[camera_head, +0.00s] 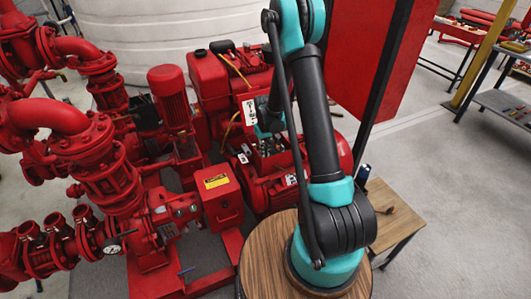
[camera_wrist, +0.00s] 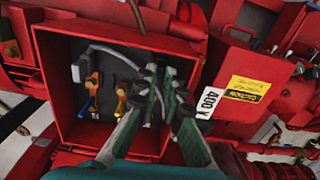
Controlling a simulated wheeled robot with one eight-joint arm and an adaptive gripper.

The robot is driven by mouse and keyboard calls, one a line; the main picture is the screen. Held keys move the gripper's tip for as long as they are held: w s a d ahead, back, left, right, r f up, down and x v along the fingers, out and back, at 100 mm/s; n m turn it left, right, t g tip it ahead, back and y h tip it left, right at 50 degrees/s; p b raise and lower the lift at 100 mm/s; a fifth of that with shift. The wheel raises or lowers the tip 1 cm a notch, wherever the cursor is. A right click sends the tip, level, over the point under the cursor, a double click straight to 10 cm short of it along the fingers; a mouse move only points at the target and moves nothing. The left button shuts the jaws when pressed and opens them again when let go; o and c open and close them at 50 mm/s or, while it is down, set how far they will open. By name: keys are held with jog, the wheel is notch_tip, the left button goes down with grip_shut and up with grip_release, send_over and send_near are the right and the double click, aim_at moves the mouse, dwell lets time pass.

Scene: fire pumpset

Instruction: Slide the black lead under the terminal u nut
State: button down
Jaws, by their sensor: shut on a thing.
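The open red terminal box (camera_wrist: 48,75) fills the middle of the wrist view. My gripper (camera_wrist: 160,75) reaches into its right half, its fingers closed together. A blue and orange lead (camera_wrist: 91,92) and a yellow lead (camera_wrist: 121,97) sit at terminals left of the gripper. The fingers hide the right terminal and its nut. In the head view my arm partly hides the box.
The box's red walls stand close around the gripper. A red cover with a yellow label (camera_wrist: 245,88) and a white 400 V tag (camera_wrist: 209,101) are at the right. Red pumps and pipes (camera_head: 105,180) crowd the left; a wooden table (camera_head: 392,212) stands right of my base.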

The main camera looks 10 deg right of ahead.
jog(key=shift+w+a, duration=0.25)
jog(key=shift+w, duration=0.55)
jog(key=c, duration=1.6)
grip_release()
jog(key=o, duration=0.3)
jog(key=shift+o, duration=0.2)
jog(key=shift+r, duration=0.1)
notch_tip(320, 180, up, 9)
